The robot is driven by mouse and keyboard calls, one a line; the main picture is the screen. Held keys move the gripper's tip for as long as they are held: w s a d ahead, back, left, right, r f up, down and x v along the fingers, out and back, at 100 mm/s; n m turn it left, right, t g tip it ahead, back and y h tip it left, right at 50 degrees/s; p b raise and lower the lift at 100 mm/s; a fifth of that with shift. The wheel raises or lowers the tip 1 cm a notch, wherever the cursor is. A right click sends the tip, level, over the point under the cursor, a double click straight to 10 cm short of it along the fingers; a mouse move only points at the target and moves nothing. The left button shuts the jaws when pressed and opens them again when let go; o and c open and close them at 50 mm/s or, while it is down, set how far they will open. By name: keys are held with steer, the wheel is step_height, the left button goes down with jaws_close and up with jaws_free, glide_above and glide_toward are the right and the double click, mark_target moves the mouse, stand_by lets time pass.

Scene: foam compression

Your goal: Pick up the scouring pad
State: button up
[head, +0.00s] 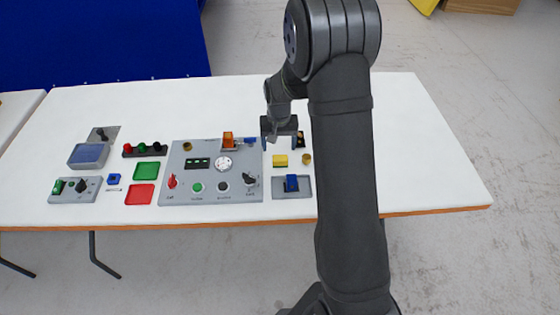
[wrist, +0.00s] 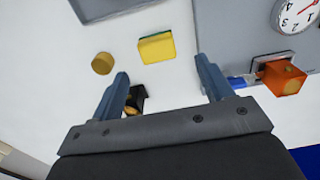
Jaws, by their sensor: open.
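The scouring pad (head: 280,161) is a small yellow block lying on the white table, just in front of my gripper in the head view. In the wrist view the scouring pad (wrist: 156,48) shows a yellow face and a thin green layer along one edge. My gripper (head: 282,146) is open and empty. In the wrist view the gripper (wrist: 162,68) has its blue fingers spread wide, and the pad lies just beyond the fingertips, between their lines. The fingers look above the table and apart from the pad; the exact height is unclear.
A brass cylinder (head: 306,159) stands beside the pad. A black holder (wrist: 138,97) is partly behind one finger. A grey control panel (head: 211,190) lies to the left, with an orange block (head: 228,138). A blue switch unit (head: 291,184) lies nearer the front edge.

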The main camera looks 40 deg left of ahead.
mark_target(280, 158)
steer(key=shift+d+f, duration=0.2)
steer(key=shift+f, duration=3.3)
steer(key=c, duration=1.1)
